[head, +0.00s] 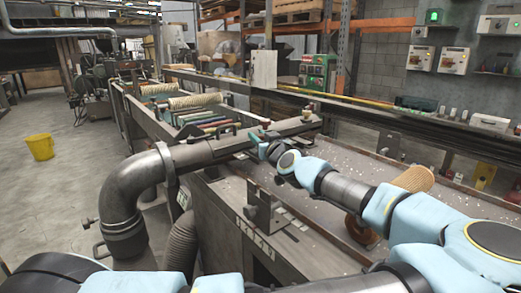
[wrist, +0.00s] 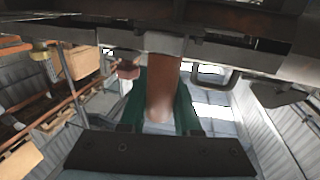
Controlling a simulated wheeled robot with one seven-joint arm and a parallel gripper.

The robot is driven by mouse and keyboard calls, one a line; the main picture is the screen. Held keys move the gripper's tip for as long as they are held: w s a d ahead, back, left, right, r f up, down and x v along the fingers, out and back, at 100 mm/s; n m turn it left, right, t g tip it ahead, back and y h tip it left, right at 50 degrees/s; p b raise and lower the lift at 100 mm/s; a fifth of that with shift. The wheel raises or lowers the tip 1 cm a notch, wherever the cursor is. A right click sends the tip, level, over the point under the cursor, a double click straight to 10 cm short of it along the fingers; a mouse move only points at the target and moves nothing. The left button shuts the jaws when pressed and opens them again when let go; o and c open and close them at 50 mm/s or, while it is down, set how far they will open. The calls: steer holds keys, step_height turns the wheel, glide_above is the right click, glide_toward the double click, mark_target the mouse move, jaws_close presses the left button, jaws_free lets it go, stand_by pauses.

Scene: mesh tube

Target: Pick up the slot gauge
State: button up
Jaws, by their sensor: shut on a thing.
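My gripper (head: 259,137) is at the end of my outstretched arm, close to the dark metal pipe on the machine. In the wrist view my gripper (wrist: 160,108) has its two green fingers on either side of a reddish-brown bar, which looks like the slot gauge (wrist: 165,80). The fingers are shut on it. The bar's far end meets the dark metal structure across the top of the wrist view; I cannot tell whether they touch. In the head view the gauge is too small and too covered to make out.
The thick grey pipe (head: 128,194) bends down at the left of the machine. A long speckled conveyor bed (head: 340,187) lies under my arm, with a tan roll (head: 414,179) on it. A yellow bucket (head: 40,147) stands on open floor at the left.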

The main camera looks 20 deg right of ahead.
jaws_close()
